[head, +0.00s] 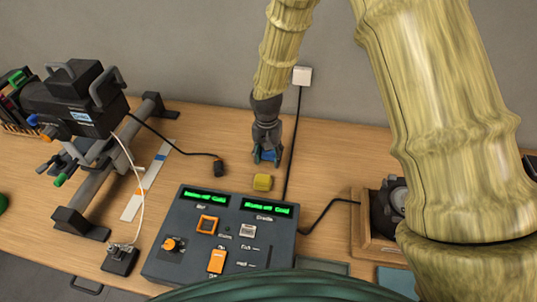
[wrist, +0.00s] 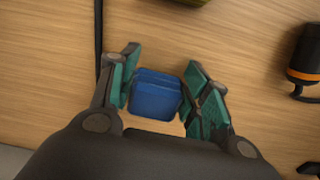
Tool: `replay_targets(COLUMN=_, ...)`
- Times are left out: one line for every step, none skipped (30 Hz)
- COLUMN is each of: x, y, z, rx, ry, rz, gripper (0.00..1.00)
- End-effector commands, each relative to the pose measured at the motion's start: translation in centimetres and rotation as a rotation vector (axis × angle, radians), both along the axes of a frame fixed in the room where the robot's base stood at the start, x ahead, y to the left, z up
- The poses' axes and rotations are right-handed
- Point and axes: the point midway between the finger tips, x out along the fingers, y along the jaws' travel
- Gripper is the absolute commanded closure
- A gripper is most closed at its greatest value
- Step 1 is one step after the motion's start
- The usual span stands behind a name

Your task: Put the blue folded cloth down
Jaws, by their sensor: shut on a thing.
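The blue folded cloth (wrist: 156,95) is a small, thick blue bundle between the green-padded fingers of my gripper (wrist: 160,92) in the wrist view. In the head view my gripper (head: 267,158) points down over the wooden table behind the control console, with a bit of the blue cloth (head: 268,155) showing between its fingers. My gripper is shut on the cloth. Whether the cloth touches the table cannot be told.
A yellow block (head: 262,182) lies just in front of my gripper, behind the lighting console (head: 222,236). A black cable runs right of the gripper to a white wall box (head: 302,76). A black connector (head: 218,167) lies left. A large lamp fixture (head: 75,105) stands far left.

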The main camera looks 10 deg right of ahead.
Motion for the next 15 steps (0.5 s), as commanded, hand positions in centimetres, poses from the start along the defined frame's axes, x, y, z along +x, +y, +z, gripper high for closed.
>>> replay_targets(x=0.00, y=-0.01, z=-0.15, rx=0.000, ry=0.000, rz=0.000, gripper=0.91)
replay_targets(x=0.00, y=0.00, z=-0.22, rx=0.000, ry=0.000, rz=0.000, gripper=0.91)
replay_targets(x=0.00, y=0.00, z=-0.30, rx=0.000, ry=0.000, rz=0.000, gripper=0.91)
replay_targets(x=0.00, y=0.01, z=-0.37, rx=0.000, ry=0.000, rz=0.000, gripper=0.91)
replay_targets(x=0.01, y=0.00, z=-0.44, rx=0.000, ry=0.000, rz=0.000, gripper=0.91)
replay_targets(x=0.01, y=0.00, z=-0.53, rx=0.000, ry=0.000, rz=0.001, gripper=0.91)
replay_targets(x=0.01, y=0.01, z=-0.59, rx=0.000, ry=0.000, rz=0.001, gripper=0.91)
replay_targets(x=0.01, y=0.01, z=-0.65, rx=0.000, ry=0.000, rz=0.001, gripper=0.91)
replay_targets(x=0.01, y=0.02, z=-0.67, rx=0.000, ry=0.000, rz=0.001, gripper=0.91)
replay_targets(x=0.01, y=0.02, z=-0.66, rx=0.000, ry=0.000, rz=0.001, gripper=0.91)
replay_targets(x=0.00, y=0.02, z=-0.65, rx=0.000, ry=0.000, rz=0.001, gripper=0.91)
replay_targets(x=-0.01, y=0.03, z=-0.67, rx=0.000, ry=0.000, rz=0.001, gripper=0.48)
replay_targets(x=-0.02, y=0.03, z=-0.67, rx=-0.001, ry=0.000, rz=0.001, gripper=0.42)
replay_targets(x=-0.02, y=0.03, z=-0.68, rx=0.000, ry=0.000, rz=0.001, gripper=0.37)
replay_targets(x=-0.01, y=0.04, z=-0.68, rx=0.000, ry=0.000, rz=0.001, gripper=0.31)
